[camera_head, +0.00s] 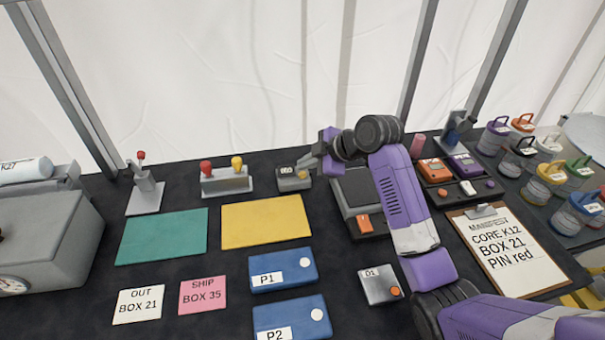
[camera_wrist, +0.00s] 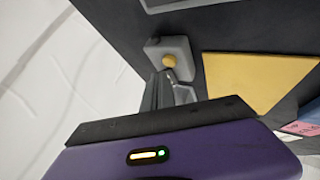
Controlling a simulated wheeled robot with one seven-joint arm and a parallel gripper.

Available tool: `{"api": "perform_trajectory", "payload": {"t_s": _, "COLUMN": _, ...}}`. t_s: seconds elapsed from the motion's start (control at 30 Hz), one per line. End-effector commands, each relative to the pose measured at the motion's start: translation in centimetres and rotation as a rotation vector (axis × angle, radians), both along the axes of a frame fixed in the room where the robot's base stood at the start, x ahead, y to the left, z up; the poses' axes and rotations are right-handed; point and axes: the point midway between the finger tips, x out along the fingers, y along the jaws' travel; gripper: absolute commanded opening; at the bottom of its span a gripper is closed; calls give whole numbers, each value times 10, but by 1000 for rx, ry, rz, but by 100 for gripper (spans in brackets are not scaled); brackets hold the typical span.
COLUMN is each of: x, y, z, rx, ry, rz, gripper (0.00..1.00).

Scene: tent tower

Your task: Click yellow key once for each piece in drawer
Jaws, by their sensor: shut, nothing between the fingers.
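A small grey counter box (camera_head: 293,178) stands at the back of the table, with a dark display on top whose digits are too small to read surely. In the wrist view the grey box (camera_wrist: 152,46) shows a round yellow key (camera_wrist: 169,61). My gripper (camera_head: 306,163) is shut and empty at the box's back right in the head view. Its fingertips (camera_wrist: 166,82) are close to the yellow key; I cannot tell whether they touch it. A grey unit (camera_head: 349,191) with a dark top, perhaps the drawer, is partly behind my arm. An orange piece (camera_head: 364,224) shows at its front.
A yellow mat (camera_head: 265,222) and a teal mat (camera_head: 162,236) lie left of the grey unit. A stand with red and yellow knobs (camera_head: 226,181) is left of the counter. Blue boxes P1 (camera_head: 283,270) and P2 (camera_head: 290,317) lie in front. A clipboard (camera_head: 512,250) lies right.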

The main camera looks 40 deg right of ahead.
Motion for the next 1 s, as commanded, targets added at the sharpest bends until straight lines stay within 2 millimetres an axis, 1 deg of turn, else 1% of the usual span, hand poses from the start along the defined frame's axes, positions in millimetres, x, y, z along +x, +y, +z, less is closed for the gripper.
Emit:
{"api": "perform_trajectory", "payload": {"t_s": 0.37, "x": 0, "y": 0, "z": -1, "rx": 0, "ry": 0, "rz": 0, "gripper": 0}}
{"api": "perform_trajectory", "payload": {"t_s": 0.63, "x": 0, "y": 0, "z": -9, "rx": 0, "ry": 0, "rz": 0, "gripper": 0}}
{"api": "perform_trajectory", "payload": {"t_s": 1.0, "x": 0, "y": 0, "z": -9, "rx": 0, "ry": 0, "rz": 0, "gripper": 0}}
